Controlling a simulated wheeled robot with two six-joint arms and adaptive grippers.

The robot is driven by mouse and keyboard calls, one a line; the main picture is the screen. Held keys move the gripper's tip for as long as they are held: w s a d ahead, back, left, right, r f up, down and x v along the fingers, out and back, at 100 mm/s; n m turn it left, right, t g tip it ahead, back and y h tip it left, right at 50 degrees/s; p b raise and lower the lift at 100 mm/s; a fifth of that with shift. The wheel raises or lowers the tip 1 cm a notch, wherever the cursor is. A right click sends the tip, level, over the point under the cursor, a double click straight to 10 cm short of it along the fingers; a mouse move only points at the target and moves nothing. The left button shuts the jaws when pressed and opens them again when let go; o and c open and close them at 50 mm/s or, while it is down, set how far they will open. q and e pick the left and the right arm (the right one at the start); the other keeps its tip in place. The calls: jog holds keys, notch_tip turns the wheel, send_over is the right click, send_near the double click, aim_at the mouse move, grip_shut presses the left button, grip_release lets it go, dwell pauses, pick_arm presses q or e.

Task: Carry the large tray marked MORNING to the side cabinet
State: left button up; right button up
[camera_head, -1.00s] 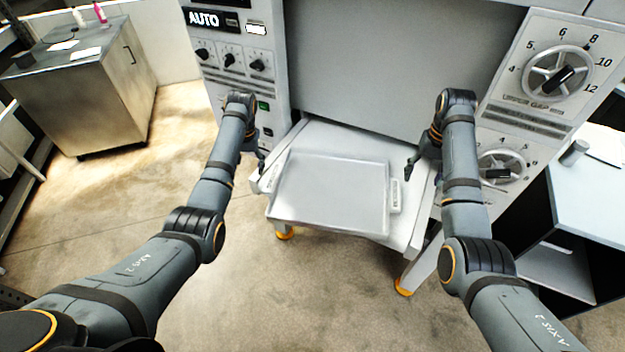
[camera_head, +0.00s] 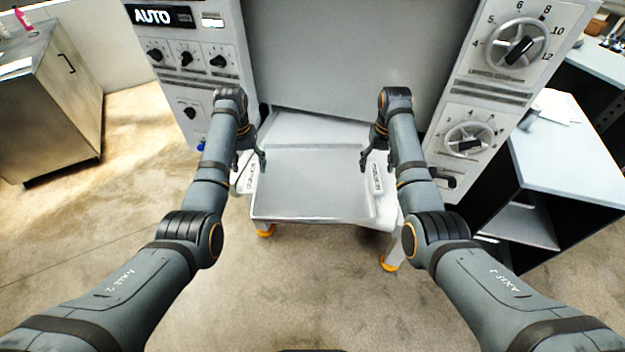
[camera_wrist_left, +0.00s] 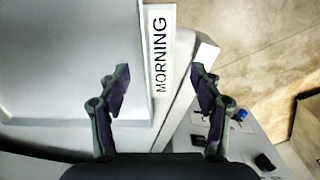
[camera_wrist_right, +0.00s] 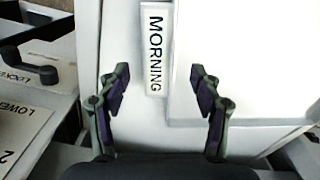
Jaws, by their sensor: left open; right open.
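The large tray (camera_head: 313,190) is shallow and light grey. It lies flat on the machine's white outfeed table (camera_head: 390,225). A white label plate sits at each side of the tray; both read MORNING in the wrist views, the left plate (camera_wrist_left: 160,50) and the right plate (camera_wrist_right: 154,50). My left gripper (camera_head: 250,160) is open at the tray's left side, its fingers apart on either side of the plate's line. My right gripper (camera_head: 374,160) is open at the right side in the same way. Neither grips anything. Finger height above the plates is unclear.
The machine's panels, with AUTO display (camera_head: 160,16) and knobs, stand behind on both sides. A steel cabinet (camera_head: 60,110) stands at far left, bottles on top. A pale-topped cabinet (camera_head: 570,160) with open shelves stands at right. Floor in front is clear.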

aim_at(252, 175)
pick_arm(q)
jog(key=f, duration=0.3)
jog(key=shift+d, duration=0.25)
pick_arm(e)
jog(key=f, duration=0.3)
jog(key=shift+d+f, duration=0.15)
jog(key=shift+d, duration=0.1)
pick_arm(q)
jog(key=shift+a+f, duration=0.2)
jog(key=shift+f, duration=0.2)
pick_arm(e)
jog(key=shift+a+f, duration=0.2)
jog(key=shift+f, duration=0.05)
pick_arm(q)
jog(key=shift+r, duration=0.1)
jog(key=shift+c, duration=0.5)
pick_arm(e)
jog(key=shift+c, duration=0.5)
pick_arm(q)
jog(key=shift+d, duration=0.1)
jog(key=shift+c, duration=1.4)
pick_arm(e)
jog(key=shift+s+d, duration=0.1)
jog(key=shift+c, duration=1.4)
pick_arm(q)
grip_shut()
pick_arm(e)
grip_shut()
jog(key=shift+r, duration=0.1)
